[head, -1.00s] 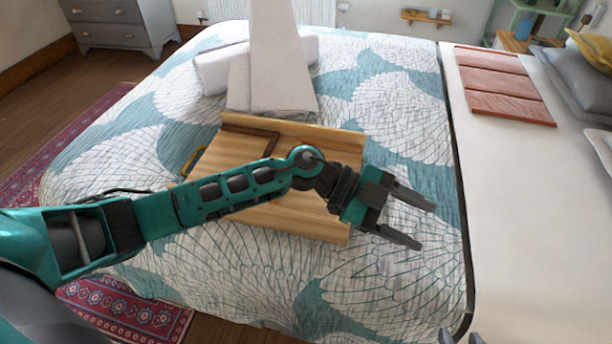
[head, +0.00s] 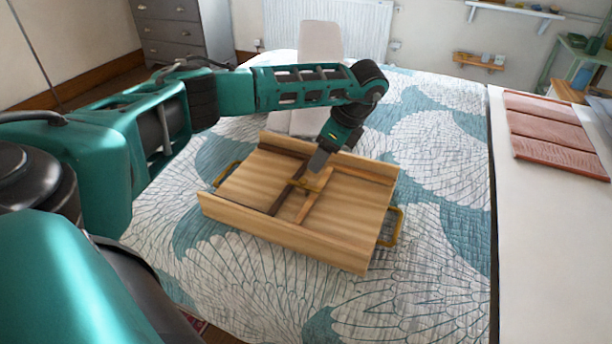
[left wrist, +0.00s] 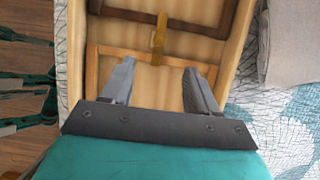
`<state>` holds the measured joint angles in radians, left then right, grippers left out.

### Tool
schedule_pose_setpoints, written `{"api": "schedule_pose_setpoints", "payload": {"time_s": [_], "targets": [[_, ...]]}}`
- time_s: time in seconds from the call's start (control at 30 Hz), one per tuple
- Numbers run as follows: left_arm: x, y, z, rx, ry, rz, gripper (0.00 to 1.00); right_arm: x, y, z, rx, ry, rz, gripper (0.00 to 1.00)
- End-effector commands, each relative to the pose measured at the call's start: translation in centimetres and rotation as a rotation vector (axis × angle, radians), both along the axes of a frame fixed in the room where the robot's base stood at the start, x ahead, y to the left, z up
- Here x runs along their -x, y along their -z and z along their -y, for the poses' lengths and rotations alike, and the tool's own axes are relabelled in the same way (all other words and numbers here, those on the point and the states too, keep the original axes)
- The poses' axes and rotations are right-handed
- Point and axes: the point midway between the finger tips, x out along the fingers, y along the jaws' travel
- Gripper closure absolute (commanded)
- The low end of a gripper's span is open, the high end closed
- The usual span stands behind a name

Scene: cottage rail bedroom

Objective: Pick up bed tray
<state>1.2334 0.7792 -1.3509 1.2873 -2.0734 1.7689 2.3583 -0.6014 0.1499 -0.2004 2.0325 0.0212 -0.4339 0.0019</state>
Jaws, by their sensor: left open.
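The wooden bed tray (head: 250,186) lies on the bed, with brass-coloured handles at its left and right ends and darker wooden bars across its middle. In the head view my left gripper (head: 316,172) points down over the tray's middle, near a small brass piece (head: 312,183) between the bars. In the left wrist view the open fingers (left wrist: 158,85) are apart over the wooden bars, with the brass piece (left wrist: 159,40) beyond them and nothing between them. Whether the fingertips touch the tray, I cannot tell. My right gripper is not in view.
The bed's patterned quilt (head: 430,230) is clear to the right of the tray. Folded white linen (head: 320,45) stands behind it. A white surface (head: 540,250) with a reddish folded panel (head: 550,130) is at the right. A grey dresser (head: 180,30) stands at the back left.

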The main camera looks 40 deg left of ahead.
Motion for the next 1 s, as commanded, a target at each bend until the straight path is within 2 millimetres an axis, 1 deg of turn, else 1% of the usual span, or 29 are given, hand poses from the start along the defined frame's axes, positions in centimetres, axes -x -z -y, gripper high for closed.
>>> {"api": "schedule_pose_setpoints", "payload": {"time_s": [0.03,0.2,0.47,0.7,0.8,1.0], "targets": [[0.2,1.2,-0.4,0.000,-0.001,-0.003,0.40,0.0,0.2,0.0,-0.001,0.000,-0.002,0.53],[0.5,3.9,-1.4,0.003,0.001,-0.003,0.40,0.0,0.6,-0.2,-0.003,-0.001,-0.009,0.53],[0.8,5.8,-2.3,0.004,0.002,-0.002,0.40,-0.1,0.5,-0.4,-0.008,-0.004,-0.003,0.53],[1.4,9.0,-3.7,0.004,0.004,-0.003,0.40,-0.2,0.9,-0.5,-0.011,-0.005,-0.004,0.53],[1.4,9.6,-3.9,0.006,0.004,-0.001,0.40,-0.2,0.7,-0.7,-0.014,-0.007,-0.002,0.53],[1.4,9.7,-4.0,0.005,0.005,0.000,0.40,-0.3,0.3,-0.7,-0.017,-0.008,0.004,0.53]]}}
